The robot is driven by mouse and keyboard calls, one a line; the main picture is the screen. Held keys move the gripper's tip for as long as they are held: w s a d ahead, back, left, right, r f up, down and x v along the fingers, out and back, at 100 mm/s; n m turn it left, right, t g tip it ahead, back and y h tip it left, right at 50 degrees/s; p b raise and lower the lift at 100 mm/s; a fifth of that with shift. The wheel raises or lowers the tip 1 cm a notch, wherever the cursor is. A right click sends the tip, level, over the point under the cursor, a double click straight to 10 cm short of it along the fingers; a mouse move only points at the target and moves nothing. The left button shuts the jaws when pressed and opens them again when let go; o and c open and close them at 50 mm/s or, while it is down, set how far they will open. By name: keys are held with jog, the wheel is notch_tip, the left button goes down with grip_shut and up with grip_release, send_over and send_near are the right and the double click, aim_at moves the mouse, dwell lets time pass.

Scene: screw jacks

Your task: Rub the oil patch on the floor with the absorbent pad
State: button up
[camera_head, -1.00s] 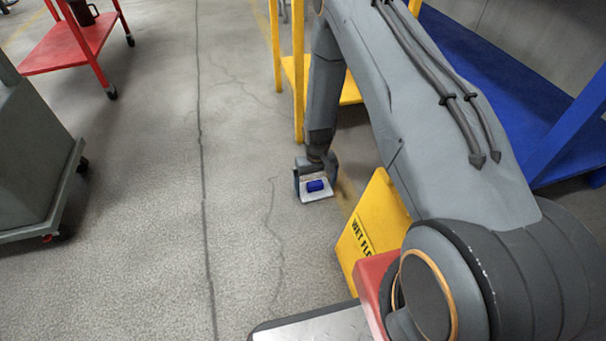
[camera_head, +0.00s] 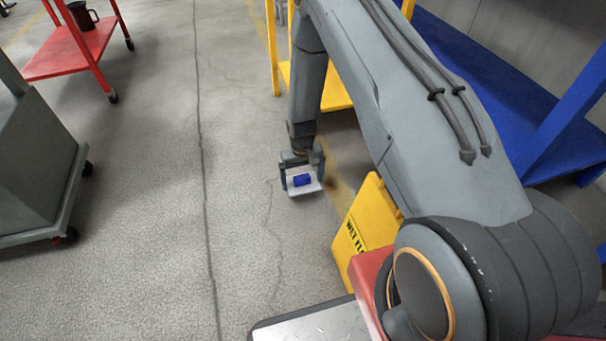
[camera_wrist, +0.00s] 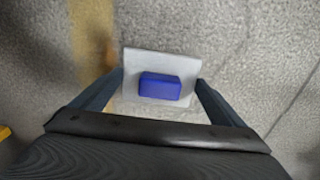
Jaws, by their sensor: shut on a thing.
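The absorbent pad (camera_head: 305,189) is a flat whitish square with a blue block grip on top. It also shows in the wrist view (camera_wrist: 150,62). My gripper (camera_head: 302,178) is shut on the pad's blue grip (camera_wrist: 160,86) and holds it low at the floor. I cannot tell whether the pad touches the floor. A brownish oil patch (camera_head: 338,190) shows on the floor just right of the pad. In the wrist view a brownish stain (camera_wrist: 108,52) lies by the pad's upper left edge. Part of it may be hidden under the pad.
A yellow wet floor sign (camera_head: 362,225) stands close to the right of the pad. A yellow frame (camera_head: 333,92) and a blue rack (camera_head: 500,80) stand behind and to the right. A red cart (camera_head: 75,55) and a grey cart (camera_head: 35,165) are left. The floor between is clear.

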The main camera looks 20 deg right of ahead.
jog(key=shift+r+p, duration=0.6)
jog(key=shift+r, duration=0.5)
